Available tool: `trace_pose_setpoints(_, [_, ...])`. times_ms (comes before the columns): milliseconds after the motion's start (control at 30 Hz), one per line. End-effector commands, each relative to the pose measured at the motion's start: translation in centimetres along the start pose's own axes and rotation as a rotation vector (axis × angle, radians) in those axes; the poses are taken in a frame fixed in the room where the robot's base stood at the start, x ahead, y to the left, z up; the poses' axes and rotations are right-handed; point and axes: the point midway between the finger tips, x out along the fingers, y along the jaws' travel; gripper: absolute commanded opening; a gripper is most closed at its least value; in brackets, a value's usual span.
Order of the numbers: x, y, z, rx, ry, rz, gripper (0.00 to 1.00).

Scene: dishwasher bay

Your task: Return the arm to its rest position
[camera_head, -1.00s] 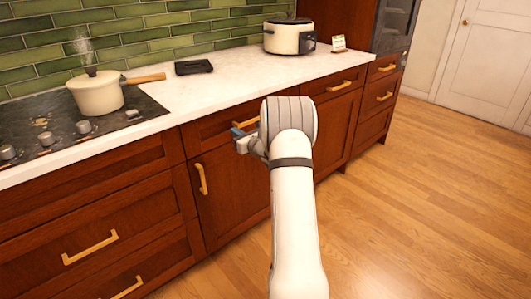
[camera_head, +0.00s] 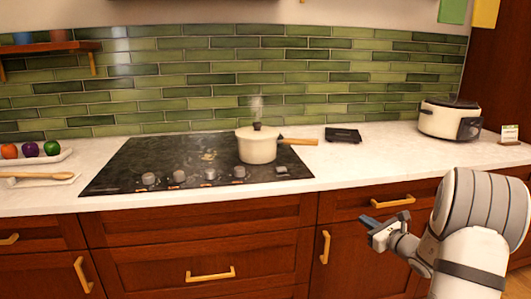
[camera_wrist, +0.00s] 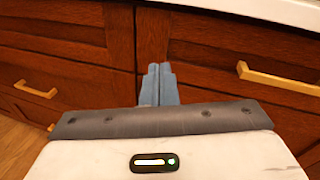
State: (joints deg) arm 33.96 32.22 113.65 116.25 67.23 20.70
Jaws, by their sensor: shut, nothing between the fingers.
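My gripper (camera_head: 371,224) is at the lower right of the head view, in front of the wooden cabinets and below the counter edge. My white and grey arm bends beside it. In the wrist view my gripper (camera_wrist: 158,82) has its two blue-grey fingers together, with nothing between them. Behind the fingers are dark red-brown cabinet fronts (camera_wrist: 210,60). The fingers look apart from the cabinet, though the exact distance cannot be told.
A steaming cream pot (camera_head: 257,146) stands on the black cooktop (camera_head: 130,165). A black flat item (camera_head: 343,135) and a cream cooker (camera_head: 447,120) stand to its right. A tray (camera_head: 45,160) with small coloured items is at left. Gold handles (camera_head: 393,201) stick out from the cabinets.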

Motion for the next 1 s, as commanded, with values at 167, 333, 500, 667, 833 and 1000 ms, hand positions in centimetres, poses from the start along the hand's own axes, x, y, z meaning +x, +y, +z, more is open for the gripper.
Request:
trace_pose_setpoints(167, [-0.7,11.6,9.1,-0.324,0.079,0.374,0.0])
trace_pose_setpoints(333, [-4.9,20.9,13.8,-0.676,0.141,0.714,0.0])
trace_pose_setpoints(500, [-11.2,27.0,16.7,-1.062,0.186,1.021,0.0])
trace_pose_setpoints(667, [-17.5,29.5,18.6,-1.451,0.214,1.278,0.0])
trace_pose_setpoints(833, [-22.9,29.4,20.3,-1.849,0.238,1.492,0.0])
trace_pose_setpoints(1000, [-25.7,28.3,21.3,-2.107,0.258,1.611,0.0])
